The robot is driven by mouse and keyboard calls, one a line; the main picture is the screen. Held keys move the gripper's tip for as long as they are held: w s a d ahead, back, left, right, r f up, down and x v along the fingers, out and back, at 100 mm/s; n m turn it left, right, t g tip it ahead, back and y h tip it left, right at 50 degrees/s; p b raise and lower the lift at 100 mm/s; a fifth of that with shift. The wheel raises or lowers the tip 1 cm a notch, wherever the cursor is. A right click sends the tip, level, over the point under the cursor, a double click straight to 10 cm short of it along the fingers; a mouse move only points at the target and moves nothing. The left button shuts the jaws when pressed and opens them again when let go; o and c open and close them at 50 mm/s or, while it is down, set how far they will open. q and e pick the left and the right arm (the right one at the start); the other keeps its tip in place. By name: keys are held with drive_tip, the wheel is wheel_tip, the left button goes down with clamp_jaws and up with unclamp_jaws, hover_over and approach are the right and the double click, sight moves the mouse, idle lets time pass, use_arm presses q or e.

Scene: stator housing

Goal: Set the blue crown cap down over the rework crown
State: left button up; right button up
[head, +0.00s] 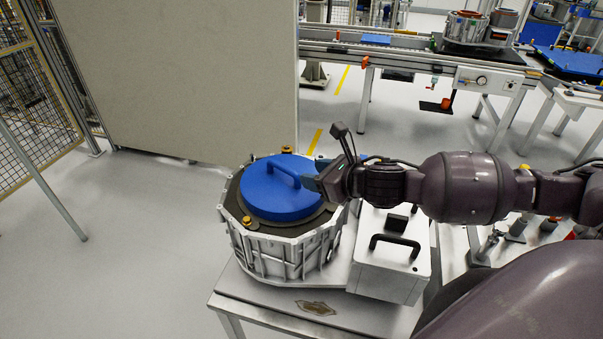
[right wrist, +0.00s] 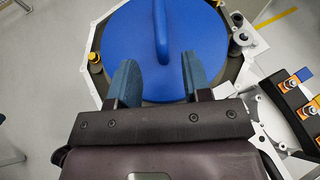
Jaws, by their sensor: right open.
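The blue crown cap (head: 277,197) is a round disc with a bar handle. It lies flat over the top opening of the silver stator housing (head: 284,255), and the crown beneath it is hidden. In the right wrist view the cap (right wrist: 205,60) fills the upper middle, with its handle (right wrist: 161,35) pointing toward my gripper. My right gripper (head: 313,183) is at the cap's right edge in the head view. In the right wrist view its two blue-grey fingers (right wrist: 158,82) are apart with nothing between them, short of the handle. My left gripper is not in view.
A white box with a black handle (head: 392,262) stands right of the housing on the same metal stand (head: 270,308). Yellow-topped posts (head: 247,221) rise from the housing rim. A beige panel (head: 190,80) stands behind. A conveyor (head: 415,58) runs at the back right. Floor at left is clear.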

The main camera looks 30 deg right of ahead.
drive_tip(key=shift+v, duration=1.7)
drive_tip(key=s+a+f+n+g+h, duration=0.25)
drive_tip(key=s+f+n+g, duration=0.25)
drive_tip(key=s+f+n, duration=0.8)
drive_tip(key=s+a+f+n+g+h, duration=0.3)
drive_tip(key=s+n, duration=0.7)
drive_tip(key=n, duration=0.9)
drive_tip(key=shift+w+d+f+n+t+y+b, duration=0.1)
drive_tip(key=shift+w+f+t+y+b, duration=0.2)
drive_tip(key=shift+w+f+t, duration=1.25)
drive_tip(key=shift+w+a+f+n+t+y+b, duration=0.25)
drive_tip(key=shift+w+f+t, duration=0.6)
drive_tip(key=shift+f, duration=1.4)
drive_tip(key=shift+w+d+f+m+t+y+b, duration=0.1)
drive_tip(key=shift+w+d+f+t+b, duration=0.25)
drive_tip(key=shift+w+f+t, duration=1)
